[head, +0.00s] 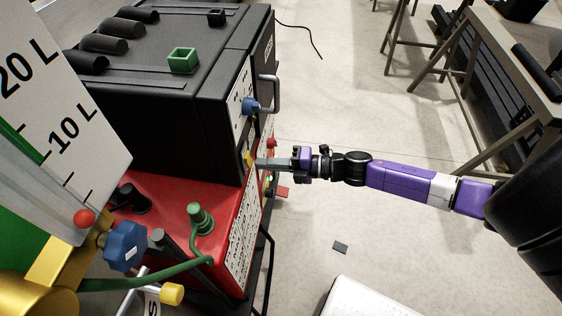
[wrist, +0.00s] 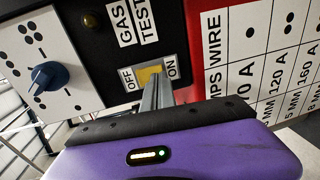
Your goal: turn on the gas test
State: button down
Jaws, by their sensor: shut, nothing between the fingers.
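The gas test switch is a yellow rocker (wrist: 149,74) in a pale plate on the black panel, with OFF at its left and ON at its right. The GAS TEST label (wrist: 133,22) is above it. In the head view the yellow switch (head: 249,158) shows on the front of the machine. My gripper (head: 260,163) is shut and empty, its fingers pointing at the switch. In the wrist view the fingertips (wrist: 158,80) overlap the rocker's right part, near ON. I cannot tell whether they touch it, and they hide part of it.
A blue knob (wrist: 48,75) on a white dial plate is left of the switch. A dark amber lamp (wrist: 89,20) is above left. A metal handle (head: 270,94) sticks out from the machine's front. The floor (head: 350,240) under my arm is mostly clear.

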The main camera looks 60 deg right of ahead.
jog(key=shift+w+a+f, duration=0.1)
jog(key=shift+w+a, duration=0.1)
jog(key=shift+w, duration=0.3)
jog(key=shift+w+b, duration=0.15)
jog(key=shift+b, duration=0.55)
jog(key=shift+f, duration=0.1)
